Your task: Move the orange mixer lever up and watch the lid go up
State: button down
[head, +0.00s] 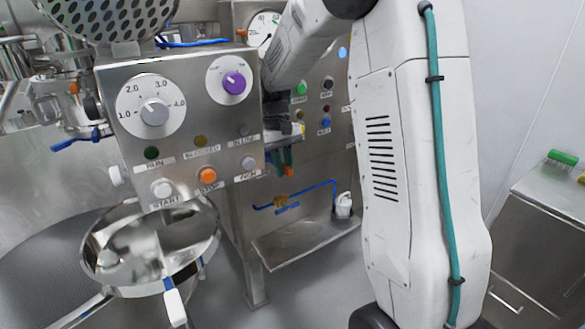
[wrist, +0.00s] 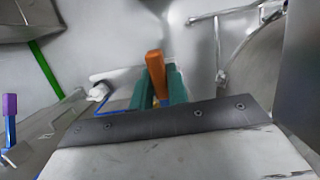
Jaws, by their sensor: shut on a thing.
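The orange lever (wrist: 154,66) stands in the middle of the wrist view, between the two teal fingers of my gripper (wrist: 160,88). The fingers are shut on it, and its orange end sticks out past them. In the head view my gripper (head: 284,160) is small and partly hidden behind the steel control box, with a bit of the orange lever (head: 289,171) just below the fingers. The lever's base is hidden. I cannot make out for sure which part is the mixer lid.
A steel control box (head: 130,98) with dials and buttons stands left of my gripper. A round shiny steel part (head: 150,245) is below it. A steel ledge (head: 300,238) with a white bottle (head: 343,205) lies below my gripper. A cabinet (head: 540,230) stands at right.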

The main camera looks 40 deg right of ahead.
jog(key=shift+r, duration=0.1)
dwell(0.3)
jog(key=c, duration=1.4)
grip_release()
jog(key=shift+o, duration=0.2)
jog(key=shift+r, duration=0.15)
jog(key=r, duration=0.3)
jog(key=shift+s+a+r, duration=0.1)
jog(key=shift+s+r, duration=0.15)
jog(key=s+a+r, duration=0.1)
jog(key=s+a, duration=0.2)
jog(key=s, duration=1.2)
jog(key=shift+a, duration=0.1)
